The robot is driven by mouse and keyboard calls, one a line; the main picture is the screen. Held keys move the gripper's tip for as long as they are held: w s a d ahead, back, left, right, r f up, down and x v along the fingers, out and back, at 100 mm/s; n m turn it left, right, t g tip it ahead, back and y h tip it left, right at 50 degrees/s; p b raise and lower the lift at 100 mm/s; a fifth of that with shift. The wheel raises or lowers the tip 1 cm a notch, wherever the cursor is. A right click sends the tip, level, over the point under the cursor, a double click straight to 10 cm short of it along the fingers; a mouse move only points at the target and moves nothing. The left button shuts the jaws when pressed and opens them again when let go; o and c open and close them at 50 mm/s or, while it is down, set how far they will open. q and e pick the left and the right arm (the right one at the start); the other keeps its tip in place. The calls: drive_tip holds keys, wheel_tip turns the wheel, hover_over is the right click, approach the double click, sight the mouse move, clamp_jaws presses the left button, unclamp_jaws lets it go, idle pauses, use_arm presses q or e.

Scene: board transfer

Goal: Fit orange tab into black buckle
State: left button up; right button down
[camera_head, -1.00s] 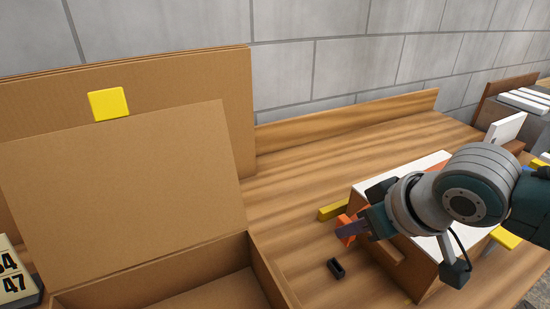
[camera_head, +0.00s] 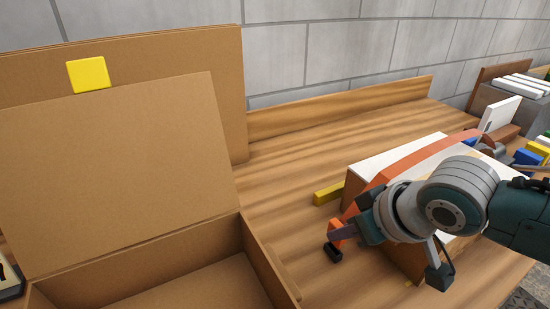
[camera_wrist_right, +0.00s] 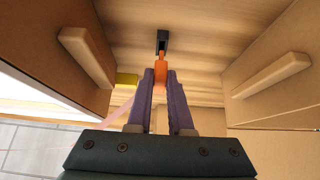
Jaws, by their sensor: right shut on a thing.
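My right gripper (camera_head: 346,236) has purple fingers shut on the orange tab (camera_head: 336,226). In the right wrist view the tab (camera_wrist_right: 162,73) sticks out between the fingertips (camera_wrist_right: 160,80). The black buckle (camera_head: 333,253) lies on the bench just below the tab. In the right wrist view the buckle (camera_wrist_right: 162,40) is straight ahead of the tab, and the tab's tip meets or overlaps its near end. I cannot tell how far the tip is inside. An orange strap (camera_head: 428,152) arches over the white-topped box behind my gripper. My left gripper is not in view.
The white-topped cardboard box (camera_head: 390,158) stands right beside my right gripper. A yellow block (camera_head: 328,194) lies by its left side. A large open carton (camera_head: 262,262) stands to the left.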

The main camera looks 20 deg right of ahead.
sight(343, 243)
idle(0.7)
idle(0.5)
drive_tip(key=shift+p, duration=0.5)
idle(0.5)
drive_tip(key=shift+f, duration=0.55)
drive_tip(key=shift+f+b, duration=0.9)
drive_tip(key=shift+f, duration=0.15)
drive_tip(key=c, duration=0.8)
unclamp_jaws()
drive_tip(key=shift+o, duration=0.3)
drive_tip(key=shift+r, duration=0.1)
